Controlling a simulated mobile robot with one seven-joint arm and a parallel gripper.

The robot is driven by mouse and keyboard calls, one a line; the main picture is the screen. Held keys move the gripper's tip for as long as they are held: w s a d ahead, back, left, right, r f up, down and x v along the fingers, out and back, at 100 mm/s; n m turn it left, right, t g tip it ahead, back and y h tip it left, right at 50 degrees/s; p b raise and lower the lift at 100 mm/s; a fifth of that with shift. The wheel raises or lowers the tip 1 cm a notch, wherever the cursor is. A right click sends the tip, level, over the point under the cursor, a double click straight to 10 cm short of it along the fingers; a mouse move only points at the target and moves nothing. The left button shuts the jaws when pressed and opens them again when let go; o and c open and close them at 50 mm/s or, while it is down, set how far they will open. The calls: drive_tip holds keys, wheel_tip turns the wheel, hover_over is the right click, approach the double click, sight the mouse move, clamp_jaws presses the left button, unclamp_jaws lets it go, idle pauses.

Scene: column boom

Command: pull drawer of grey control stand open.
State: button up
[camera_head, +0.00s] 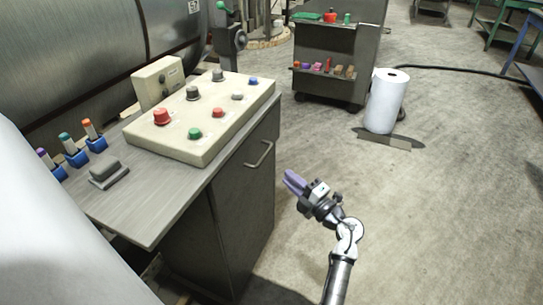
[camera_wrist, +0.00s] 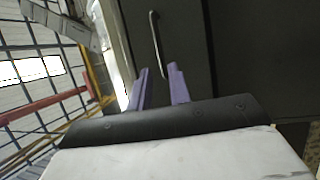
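The grey control stand (camera_head: 228,205) is at the left in the head view, its dark front facing right. A thin metal bar handle (camera_head: 261,154) sits high on that front, under the beige button panel; it also shows in the wrist view (camera_wrist: 156,40). The drawer front around the handle looks flush with the stand. My gripper (camera_head: 290,178), with purple fingers, is to the right of the handle and apart from it in the head view. In the wrist view my gripper (camera_wrist: 158,76) has its fingers spread with nothing between them, and the handle appears beyond the fingertips.
The beige panel (camera_head: 210,118) carries several buttons and knobs. Blue holders (camera_head: 75,156) and a grey block (camera_head: 108,174) are on the stand's top. A dark cart (camera_head: 333,60) and a white roll (camera_head: 384,100) stand behind. The floor right of my arm is clear.

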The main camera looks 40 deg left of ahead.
sight(264, 155)
drive_tip(key=x, duration=1.1)
drive_tip(key=shift+w+a+p, duration=0.1)
drive_tip(key=shift+a+p, duration=0.25)
clamp_jaws()
